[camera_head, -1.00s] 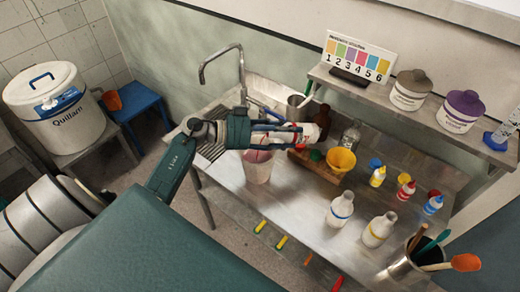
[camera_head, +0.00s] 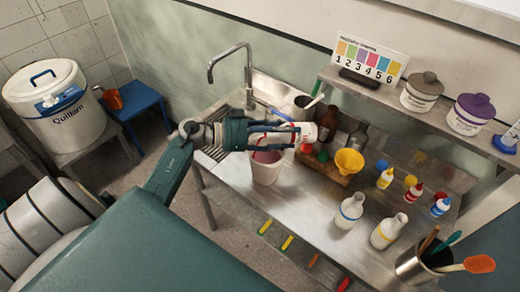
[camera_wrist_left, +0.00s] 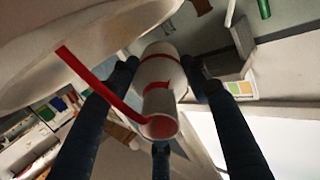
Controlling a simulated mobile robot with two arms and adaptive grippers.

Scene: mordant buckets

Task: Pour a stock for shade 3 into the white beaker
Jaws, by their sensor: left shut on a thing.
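My left gripper (camera_head: 290,132) is shut on a white bottle with red bands (camera_head: 306,132), held tipped over above the white beaker (camera_head: 266,172). In the left wrist view the bottle (camera_wrist_left: 158,72) lies between the dark fingers. A red stream runs from its mouth to the large white rim of the beaker (camera_wrist_left: 95,40) at upper left. Red shows inside the beaker in the head view. The liquid level is hard to tell. A shade card (camera_head: 369,62) numbered 1 to 6 stands on the shelf. My right gripper is not in view.
A tap (camera_head: 232,62) rises behind. The front-left bench top is clear.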

